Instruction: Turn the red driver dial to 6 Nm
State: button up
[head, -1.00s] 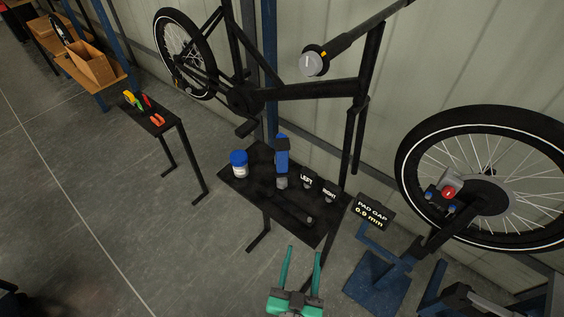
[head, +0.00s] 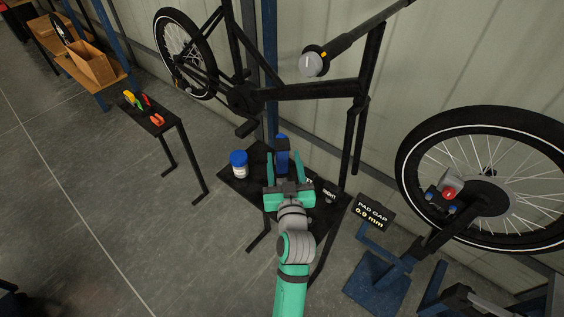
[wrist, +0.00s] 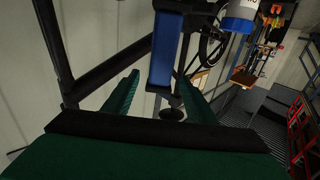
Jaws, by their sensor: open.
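A blue upright tool with a dark band (head: 282,143) stands at the black table (head: 232,179); it may be the driver. In the wrist view a blue block (wrist: 165,50) shows between and beyond the fingers. No red dial is visible on it. The only clear red knob (head: 449,194) is on a grey part by the right wheel's hub, well away from my gripper. My green gripper (head: 283,165) is open over the table, its fingers pointing toward the blue tool, one on each side in the picture. I cannot tell contact. My gripper hides the tool's lower part.
A white jar with a blue lid (head: 239,164) stands left of my gripper. The RIGHT label (head: 329,194) is to its right. A bike frame (head: 310,90) with a grey dial (head: 313,64) is behind. A PAD GAP sign (head: 371,211) stands right. The left floor is open.

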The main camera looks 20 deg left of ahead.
aim_at(281, 140)
jog(key=shift+x, duration=4.3)
grip_shut()
